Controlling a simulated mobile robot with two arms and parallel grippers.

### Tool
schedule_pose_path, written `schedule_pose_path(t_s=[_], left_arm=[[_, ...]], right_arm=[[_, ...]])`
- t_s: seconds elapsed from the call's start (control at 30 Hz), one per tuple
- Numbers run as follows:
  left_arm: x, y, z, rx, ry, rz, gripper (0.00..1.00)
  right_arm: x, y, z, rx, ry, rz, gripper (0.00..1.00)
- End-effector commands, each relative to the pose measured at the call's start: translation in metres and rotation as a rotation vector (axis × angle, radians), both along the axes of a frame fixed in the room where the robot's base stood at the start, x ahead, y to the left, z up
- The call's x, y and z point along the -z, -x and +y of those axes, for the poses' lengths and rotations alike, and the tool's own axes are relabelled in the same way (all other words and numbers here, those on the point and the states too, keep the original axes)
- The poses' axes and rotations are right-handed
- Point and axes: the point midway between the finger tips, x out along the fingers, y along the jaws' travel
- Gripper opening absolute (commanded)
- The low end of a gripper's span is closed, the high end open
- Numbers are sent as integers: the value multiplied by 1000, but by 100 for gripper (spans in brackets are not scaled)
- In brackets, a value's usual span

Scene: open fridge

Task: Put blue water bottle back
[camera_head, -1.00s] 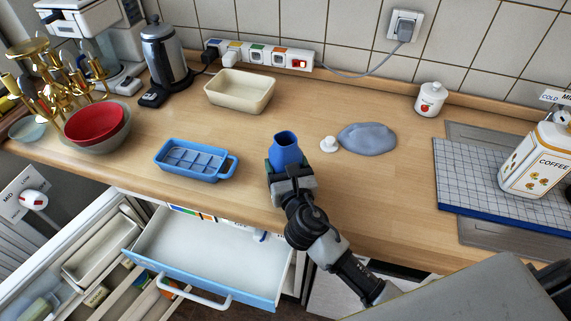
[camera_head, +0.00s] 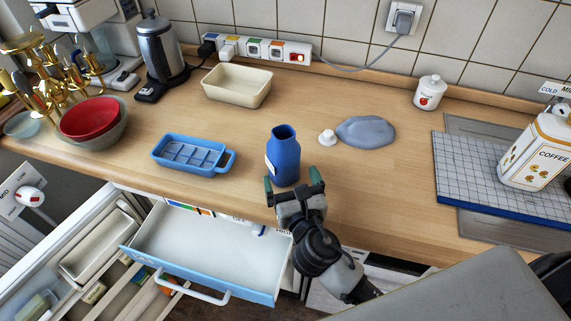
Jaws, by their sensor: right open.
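The blue water bottle (camera_head: 284,158) stands upright on the wooden counter near its front edge, with its top open and a pale label on its side. My right gripper (camera_head: 294,187) is open just in front of the bottle, on the near side. Its two green-tipped fingers are spread and hold nothing; I cannot tell whether one still touches the bottle. A small white cap-like piece (camera_head: 327,137) lies on the counter to the right of the bottle. My left gripper is not in view.
A blue tray (camera_head: 193,155) lies left of the bottle. A grey-blue flat object (camera_head: 366,132) is at the right. An open drawer (camera_head: 205,250) juts out below the counter edge. A cream dish (camera_head: 238,84), kettle (camera_head: 163,50) and power strip (camera_head: 258,50) stand at the back.

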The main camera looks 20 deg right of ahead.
Motion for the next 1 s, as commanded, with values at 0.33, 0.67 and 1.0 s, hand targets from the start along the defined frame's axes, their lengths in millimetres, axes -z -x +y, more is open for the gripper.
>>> schedule_pose_path(t_s=[0.33, 0.67, 1.0], left_arm=[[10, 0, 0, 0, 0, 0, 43], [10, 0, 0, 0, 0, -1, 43], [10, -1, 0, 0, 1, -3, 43]], right_arm=[[1, 51, 3, 0, 0, 0, 95], [0, 55, 3, 0, 0, -1, 95], [0, 55, 3, 0, 0, 0, 95]])
